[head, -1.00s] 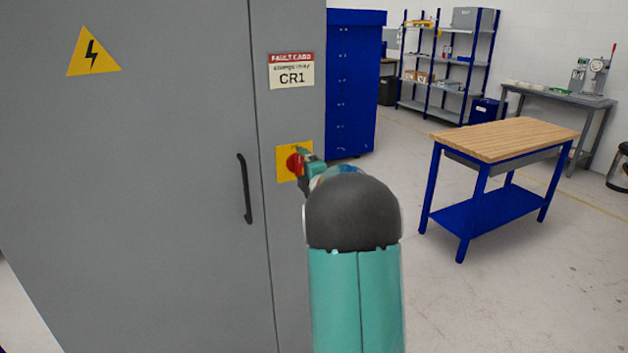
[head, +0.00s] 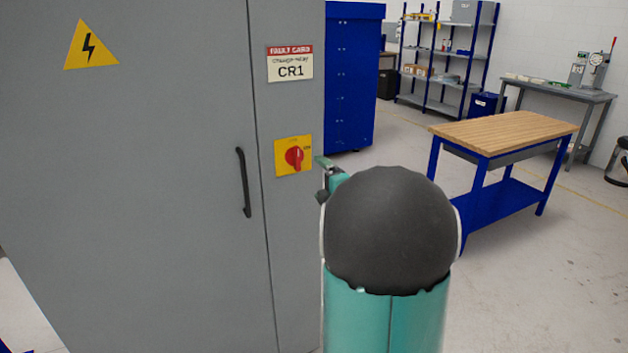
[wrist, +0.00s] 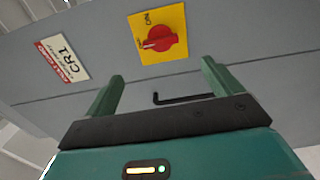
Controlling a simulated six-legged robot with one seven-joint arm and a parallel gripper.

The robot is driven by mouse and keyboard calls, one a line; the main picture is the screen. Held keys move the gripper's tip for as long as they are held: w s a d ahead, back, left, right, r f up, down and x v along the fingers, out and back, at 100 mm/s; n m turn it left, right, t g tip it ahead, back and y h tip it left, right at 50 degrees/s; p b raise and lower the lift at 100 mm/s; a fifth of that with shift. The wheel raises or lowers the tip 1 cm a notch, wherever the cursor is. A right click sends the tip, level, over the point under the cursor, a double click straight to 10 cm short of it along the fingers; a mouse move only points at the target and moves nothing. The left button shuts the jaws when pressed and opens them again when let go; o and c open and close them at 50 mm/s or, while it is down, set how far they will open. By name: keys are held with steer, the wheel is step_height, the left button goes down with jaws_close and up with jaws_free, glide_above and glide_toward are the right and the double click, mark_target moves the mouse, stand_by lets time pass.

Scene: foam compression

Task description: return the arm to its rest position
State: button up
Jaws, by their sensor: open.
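My gripper (wrist: 160,85) is open and empty in the wrist view, its two green fingers apart, with the red rotary switch (wrist: 160,39) on its yellow plate beyond them. In the head view my arm is partly folded in the middle, and its dark rounded joint hides most of the gripper. One green finger (head: 324,163) shows just right of the red switch (head: 294,157), with a gap between them. The switch knob stands about upright in the head view.
The grey cabinet (head: 150,200) fills the left, with a black door handle (head: 243,182) and a CR1 fault card (head: 290,64). A wood-topped blue workbench (head: 500,132) stands to the right. A blue cabinet (head: 352,80) and shelving (head: 445,60) stand behind. Floor is clear at lower right.

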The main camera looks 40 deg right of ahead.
steer(key=s+a+r+m+g, duration=0.25)
steer(key=a+m+g, duration=0.25)
steer(key=a+m, duration=0.9)
steer(key=s+a+f+g+y, duration=0.2)
steer(key=s+a+f+g, duration=0.1)
steer(key=s+a, duration=0.6)
steer(key=s+a+f+m+g+y, duration=0.1)
steer(key=s+a+f+g+y, duration=0.2)
steer(key=s+a, duration=0.7)
steer(key=a, duration=0.6)
steer(key=shift+s+a+f+g, duration=0.15)
steer(key=shift+a+f+g, duration=0.2)
steer(key=shift+g, duration=0.05)
